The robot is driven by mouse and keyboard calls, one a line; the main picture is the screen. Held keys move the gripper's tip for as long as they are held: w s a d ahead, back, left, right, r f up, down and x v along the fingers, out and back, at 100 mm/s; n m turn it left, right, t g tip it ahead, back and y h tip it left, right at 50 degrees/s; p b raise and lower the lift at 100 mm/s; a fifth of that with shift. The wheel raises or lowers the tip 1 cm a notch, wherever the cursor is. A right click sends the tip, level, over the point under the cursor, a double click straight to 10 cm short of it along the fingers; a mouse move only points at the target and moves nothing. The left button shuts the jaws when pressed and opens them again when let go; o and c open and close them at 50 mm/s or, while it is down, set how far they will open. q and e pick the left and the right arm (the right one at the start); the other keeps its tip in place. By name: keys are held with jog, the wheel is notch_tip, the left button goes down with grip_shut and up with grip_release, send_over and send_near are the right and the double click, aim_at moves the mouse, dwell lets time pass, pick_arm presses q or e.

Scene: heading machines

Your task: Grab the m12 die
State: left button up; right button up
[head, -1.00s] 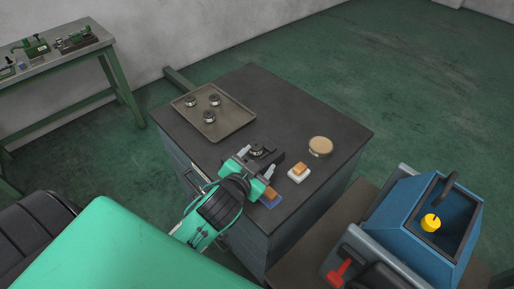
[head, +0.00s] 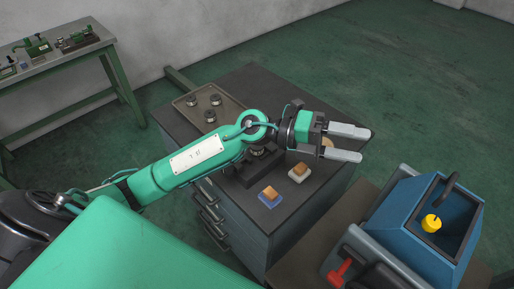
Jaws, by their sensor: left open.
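Three round dark metal dies stand on a shallow tray (head: 180,104) on the dark cabinet top: a left die (head: 191,101), a right die (head: 215,99) and a front die (head: 210,115). Another round metal piece (head: 258,151) sits in a dark block (head: 247,172), partly hidden by my left arm. I cannot read which one is the m12 die. My left gripper (head: 365,145) is open and empty, pointing right above the cabinet's right part. Its fingers partly hide a round tan object (head: 327,142). My right gripper is out of view.
Two small blocks with orange-brown tops, one on a white base (head: 299,173) and one on a blue base (head: 271,198), lie near the cabinet's front. A blue machine or bin (head: 400,215) with a yellow knob (head: 431,223) stands at right. A green workbench (head: 60,62) is at far left.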

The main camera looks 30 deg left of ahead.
pick_arm(q)
jog(key=w+a+f+m+g+y, duration=0.2)
jog(key=a+f+m+y, duration=0.1)
jog(key=f+y, duration=0.3)
jog(key=w+a+f+n+y, duration=0.1)
jog(key=w+a+y, duration=0.2)
jog(key=a+y, duration=0.55)
jog(key=w+a+f+n+y, duration=0.1)
jog(key=w+a+y, duration=0.25)
jog(key=a, duration=0.95)
jog(key=shift+t+y, duration=0.4)
jog(key=f+p, duration=0.1)
jog(key=f, duration=0.4)
jog(key=f+p, duration=0.1)
jog(key=f, duration=0.2)
jog(key=shift+w+a+p, duration=0.1)
jog(key=shift+w+p, duration=0.2)
jog(key=f+p, duration=0.1)
jog(key=f, duration=0.1)
jog(key=f+p, duration=0.2)
jog(key=f, duration=0.1)
jog(key=shift+w+a, duration=0.15)
jog(key=shift+a, duration=0.05)
jog(key=shift+f, duration=0.3)
jog(key=c, duration=1.2)
jog(key=shift+w, duration=0.1)
jog(key=shift+c, duration=0.6)
jog(key=shift+r, duration=0.15)
